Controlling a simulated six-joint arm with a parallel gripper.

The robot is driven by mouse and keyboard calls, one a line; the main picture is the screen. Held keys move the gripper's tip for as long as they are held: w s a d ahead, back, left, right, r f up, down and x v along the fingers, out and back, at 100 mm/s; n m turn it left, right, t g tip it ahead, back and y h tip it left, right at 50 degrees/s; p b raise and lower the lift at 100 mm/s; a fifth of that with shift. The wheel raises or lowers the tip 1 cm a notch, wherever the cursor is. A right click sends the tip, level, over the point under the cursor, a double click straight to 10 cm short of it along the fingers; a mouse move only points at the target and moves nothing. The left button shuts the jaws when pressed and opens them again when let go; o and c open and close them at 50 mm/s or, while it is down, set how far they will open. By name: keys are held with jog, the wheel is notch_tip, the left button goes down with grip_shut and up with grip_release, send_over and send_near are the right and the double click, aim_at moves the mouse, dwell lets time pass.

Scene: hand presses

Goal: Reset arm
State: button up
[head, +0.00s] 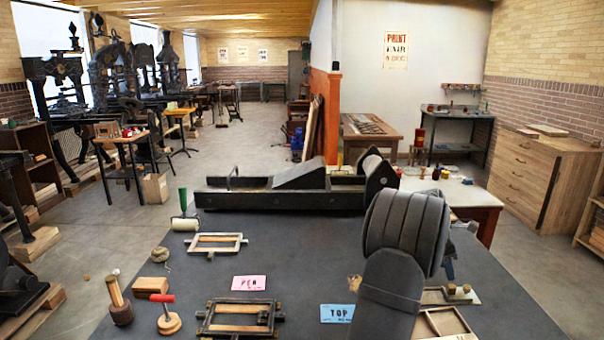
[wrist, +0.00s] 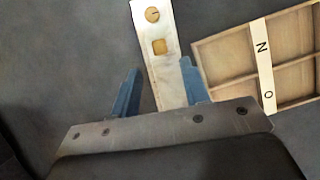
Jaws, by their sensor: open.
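My arm (head: 405,230) stands over the right part of the dark table, its dark links hiding part of the table. A pale bar (wrist: 153,38) with a round knob and a square piece lies below and between the fingers in that picture. The fingers do not appear closed on it; the height between them is hard to tell. The bar also shows in the head view (head: 436,297).
A wooden compartment tray (wrist: 220,53) with a strip lettered N and O lies right of the fingers; its edge shows in the head view (head: 463,335). A pink card (head: 249,283), blue card (head: 337,313), wooden frames (head: 217,243) and a long black press (head: 280,195) occupy the table.

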aim_at(451, 286)
jog(key=x, duration=0.7)
jog(key=shift+f, duration=0.15)
jog(key=a, duration=1.1)
jog(key=shift+w+r, duration=0.35)
jog(key=v, duration=1.7)
jog(key=s+d+m, duration=0.1)
jog(key=m, duration=0.1)
jog(key=s+d+m+t+y, duration=0.1)
jog(key=m, duration=0.2)
jog(key=s+d+f+m, duration=0.1)
jog(key=m, duration=0.2)
jog(key=shift+s+d+t+y, duration=0.1)
jog(key=shift+s+t+y, duration=0.05)
jog(key=shift+t+y, duration=0.2)
